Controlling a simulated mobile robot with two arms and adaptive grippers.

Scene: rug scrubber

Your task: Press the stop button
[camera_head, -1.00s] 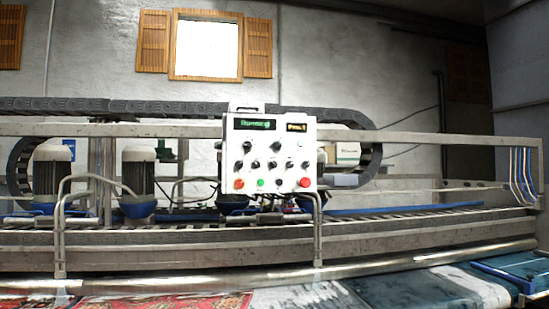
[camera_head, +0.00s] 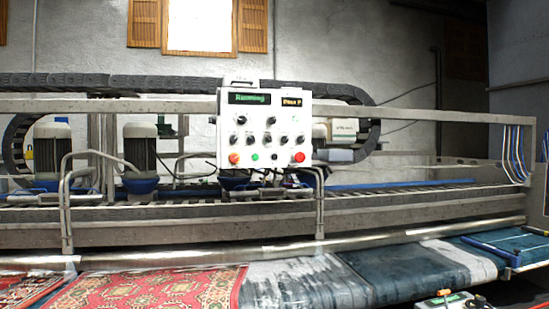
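A white control panel (camera_head: 265,130) stands upright at the front of the rug machine, near the middle of the view. Its left display (camera_head: 249,98) reads "Running" in green, and a small yellow display (camera_head: 292,102) is beside it. Rows of black knobs fill the face. Along the bottom are a left red button (camera_head: 234,158), a green button (camera_head: 254,157) and a right red button (camera_head: 299,157). I cannot read which one is labelled stop. Neither of my grippers is in view.
A metal rail (camera_head: 190,257) runs along the machine's front, with bent handrails (camera_head: 320,200) below the panel. A red patterned rug (camera_head: 150,288) and grey-blue rugs (camera_head: 400,275) lie in front. A small white box (camera_head: 440,302) with green and red parts is cut off at the bottom right.

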